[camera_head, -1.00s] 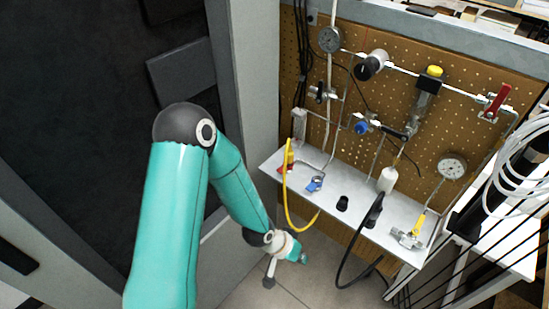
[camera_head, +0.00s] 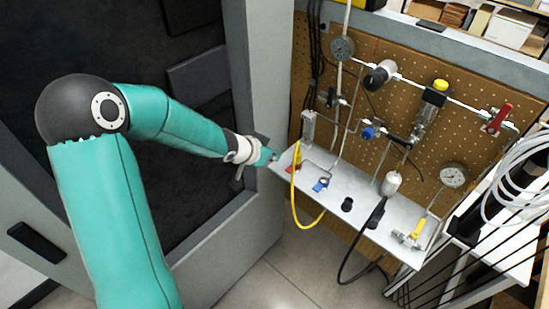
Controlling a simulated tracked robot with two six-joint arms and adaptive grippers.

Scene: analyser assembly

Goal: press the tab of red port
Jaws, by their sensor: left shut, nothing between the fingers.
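The red port (camera_head: 293,166) sits at the left end of the white shelf (camera_head: 352,195), with a yellow hose (camera_head: 294,200) at it. Its tab is too small to make out. My left arm reaches in from the left, and my left gripper (camera_head: 271,156) is just left of the red port, near the shelf's left edge. The gripper looks small and shut, with nothing seen in it. I cannot tell whether it touches the port. My right gripper is not in view.
A blue port (camera_head: 321,184) and a black port (camera_head: 347,204) stand further right on the shelf. A pegboard (camera_head: 400,120) with gauges, pipes and valves rises behind. A grey frame post (camera_head: 262,80) stands left of the shelf. Open floor (camera_head: 285,280) lies below.

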